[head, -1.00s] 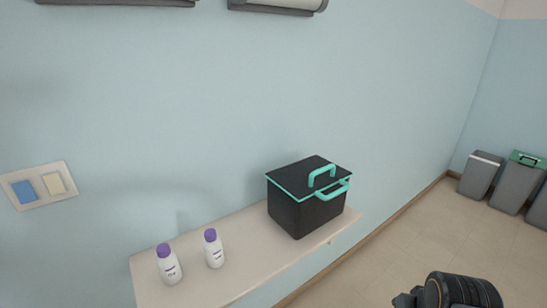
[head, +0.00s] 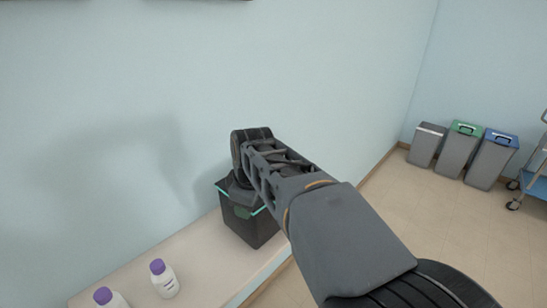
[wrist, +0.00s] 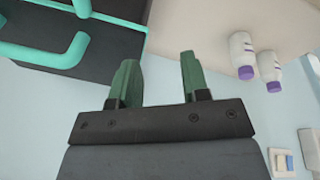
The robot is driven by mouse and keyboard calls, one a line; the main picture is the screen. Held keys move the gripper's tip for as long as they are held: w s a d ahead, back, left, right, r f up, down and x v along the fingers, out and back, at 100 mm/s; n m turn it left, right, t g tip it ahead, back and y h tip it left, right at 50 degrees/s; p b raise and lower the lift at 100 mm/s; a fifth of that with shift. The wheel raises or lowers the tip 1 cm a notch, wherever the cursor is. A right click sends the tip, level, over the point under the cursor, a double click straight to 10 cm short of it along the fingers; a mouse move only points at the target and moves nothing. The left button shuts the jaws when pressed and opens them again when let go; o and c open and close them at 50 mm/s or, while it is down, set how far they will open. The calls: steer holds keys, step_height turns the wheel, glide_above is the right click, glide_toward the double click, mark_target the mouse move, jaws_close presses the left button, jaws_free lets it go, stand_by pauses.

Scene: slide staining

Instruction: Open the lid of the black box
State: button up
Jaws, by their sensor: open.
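The black box (head: 240,228) stands on the shelf against the wall, with a turquoise rim around its lid. My arm hides much of its top and right side in the head view. In the wrist view the box (wrist: 105,62) fills the upper left, and its turquoise handle (wrist: 75,50) stands out towards the camera. The lid looks closed. My gripper (wrist: 159,60) has two green fingers, open, with nothing between them. The fingers are beside the handle, to its right in the wrist view, and do not appear to hold it.
Two white bottles with purple caps (head: 164,278) (head: 110,299) stand on the pale shelf (head: 200,249) left of the box. The wall is close behind. Grey bins (head: 428,145) stand far right, beside a blue cart (head: 535,180). The floor between is clear.

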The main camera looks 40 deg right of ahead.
steer(key=w+d+r+n+p, duration=0.3)
steer(key=d+r+n+p, duration=0.1)
steer(key=d+r+n, duration=1)
steer(key=shift+m+g, duration=0.3)
steer(key=shift+m, duration=0.4)
steer(key=w+f, duration=0.1)
steer(key=f, duration=0.3)
steer(key=w+f, duration=0.1)
steer(key=f, duration=0.4)
steer(key=w+f, duration=0.1)
steer(key=f, duration=0.3)
steer(key=shift+d+f, duration=0.35)
steer(key=shift+s, duration=0.1)
jaws_close()
